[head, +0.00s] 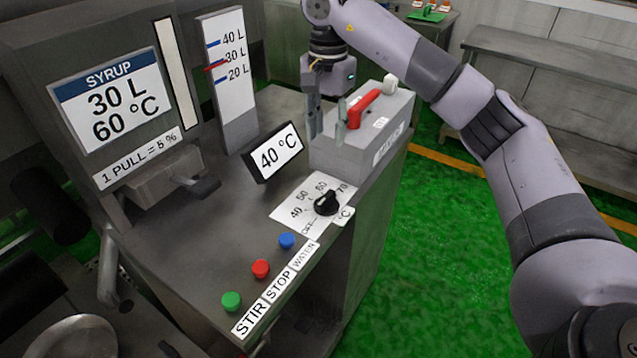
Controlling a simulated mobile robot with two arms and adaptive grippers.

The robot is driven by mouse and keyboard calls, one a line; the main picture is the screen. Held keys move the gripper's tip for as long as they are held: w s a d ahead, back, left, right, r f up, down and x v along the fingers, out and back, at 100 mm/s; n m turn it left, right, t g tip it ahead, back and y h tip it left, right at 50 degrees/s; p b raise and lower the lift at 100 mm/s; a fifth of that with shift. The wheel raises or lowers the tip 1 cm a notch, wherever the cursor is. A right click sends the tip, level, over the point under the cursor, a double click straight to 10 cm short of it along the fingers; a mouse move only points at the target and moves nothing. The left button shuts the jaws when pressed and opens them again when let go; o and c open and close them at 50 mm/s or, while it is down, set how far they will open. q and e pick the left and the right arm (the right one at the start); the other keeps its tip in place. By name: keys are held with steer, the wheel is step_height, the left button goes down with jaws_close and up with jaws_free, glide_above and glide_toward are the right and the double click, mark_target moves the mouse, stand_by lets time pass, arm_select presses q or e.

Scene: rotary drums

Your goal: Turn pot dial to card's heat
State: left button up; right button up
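The syrup card (110,100) at upper left reads "30 L" and "60 °C". The pot dial is a black knob (326,203) on a white scale plate (290,212) marked 40, 50, 60 and 70; its exact setting is too small to read surely. A tilted display (275,153) behind it reads "40 °C". My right gripper (327,126) points down behind the dial, beside the red lever (365,108) on a grey box. Its fingers look apart, with nothing seen between them; it is clear of the dial. My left gripper is out of view.
Green (231,301), red (261,268) and blue (287,241) buttons line the console's front, labelled STIR, STOP and WATER. A level gauge (226,90) has its red pointer near 30 L. A small pull handle (197,187) sticks out below the card. Green floor lies right.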

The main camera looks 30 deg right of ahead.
step_height(320, 180, down, 2)
steer(key=s, duration=0.2)
steer(key=p, duration=0.1)
glide_toward(326, 196)
step_height(326, 196, down, 5)
steer(key=shift+s+d+f, duration=0.1)
steer(key=shift+s+f, duration=0.05)
steer(key=shift+f, duration=0.05)
step_height(326, 196, down, 3)
steer(key=shift+r+p, duration=0.2)
steer(key=shift+p, duration=0.15)
steer(key=shift+f, duration=0.65)
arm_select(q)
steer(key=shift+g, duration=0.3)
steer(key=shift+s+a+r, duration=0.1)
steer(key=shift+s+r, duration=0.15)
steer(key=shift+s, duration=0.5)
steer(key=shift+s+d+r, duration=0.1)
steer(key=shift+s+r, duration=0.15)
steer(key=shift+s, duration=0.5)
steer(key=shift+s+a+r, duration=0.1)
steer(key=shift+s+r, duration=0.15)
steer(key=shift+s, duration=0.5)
arm_select(e)
jaws_close()
